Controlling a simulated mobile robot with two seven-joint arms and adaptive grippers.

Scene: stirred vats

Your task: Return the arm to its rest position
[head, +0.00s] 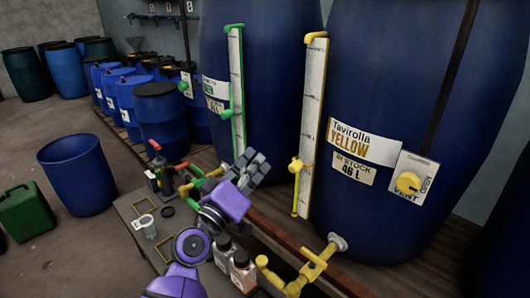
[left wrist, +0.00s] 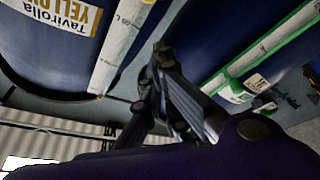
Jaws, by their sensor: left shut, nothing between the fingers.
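My left arm shows in purple and dark grey at the lower middle of the head view. My left gripper (head: 256,163) is shut and empty, held in the air in front of the large blue vats. In the left wrist view the gripper (left wrist: 160,52) shows its dark fingers together, with nothing between them. The vat labelled Tavirolla YELLOW (head: 420,95) stands to the right of the gripper, with a yellow-framed level gauge (head: 314,120). A second vat with a green-framed gauge (head: 237,90) stands behind the gripper. My right gripper is out of view.
A yellow tap (head: 312,268) juts out at the yellow vat's base. Bottles (head: 241,270) and a beaker (head: 147,226) stand on a low bench below the arm. An open blue barrel (head: 77,175) and green canister (head: 25,212) stand left.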

